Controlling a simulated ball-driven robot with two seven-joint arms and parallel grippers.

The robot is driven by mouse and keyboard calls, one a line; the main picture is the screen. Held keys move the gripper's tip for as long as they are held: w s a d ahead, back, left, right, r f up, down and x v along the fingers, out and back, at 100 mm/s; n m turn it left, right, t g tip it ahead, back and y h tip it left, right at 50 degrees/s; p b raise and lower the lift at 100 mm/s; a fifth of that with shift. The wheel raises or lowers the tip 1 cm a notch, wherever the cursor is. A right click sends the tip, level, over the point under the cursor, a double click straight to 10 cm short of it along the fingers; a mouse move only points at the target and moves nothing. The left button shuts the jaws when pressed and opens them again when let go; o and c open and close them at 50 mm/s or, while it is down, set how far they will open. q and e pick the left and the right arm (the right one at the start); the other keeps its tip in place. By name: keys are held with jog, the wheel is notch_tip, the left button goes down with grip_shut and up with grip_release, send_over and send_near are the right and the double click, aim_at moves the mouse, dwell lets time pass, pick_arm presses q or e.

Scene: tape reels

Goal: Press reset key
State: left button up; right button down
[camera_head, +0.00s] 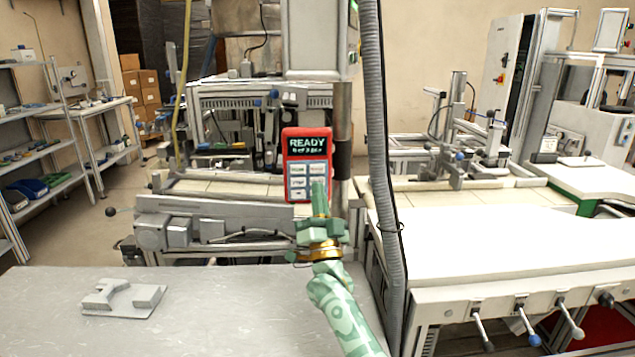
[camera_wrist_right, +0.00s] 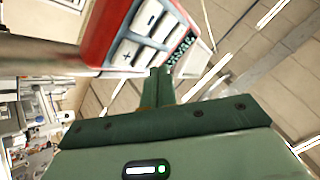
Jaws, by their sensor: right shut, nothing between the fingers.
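A red control box (camera_head: 307,133) with a dark screen reading READY and pale keys below it stands upright in the middle of the head view. The key labels are too small for me to tell which is reset. My right gripper (camera_head: 319,186) is shut and empty, its tips in front of the lower right keys and covering part of them. In the right wrist view the box (camera_wrist_right: 105,22) is at the top, with white keys (camera_wrist_right: 143,17), and the shut fingertips (camera_wrist_right: 165,72) are close to its key face. I cannot tell whether they touch. My left gripper is not in view.
A grey vertical hose (camera_head: 385,150) hangs right of my right arm. A grey table (camera_head: 215,310) with a small grey fixture (camera_head: 122,297) lies at the front left. A white worktop (camera_head: 490,245) is at the right. Machine frames stand behind the box.

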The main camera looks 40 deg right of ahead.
jog(key=s+p, duration=0.1)
jog(key=s+a+p, duration=0.2)
jog(key=s, duration=0.1)
jog(key=shift+s+a, duration=0.1)
jog(key=shift+a, duration=0.15)
dwell(0.7)
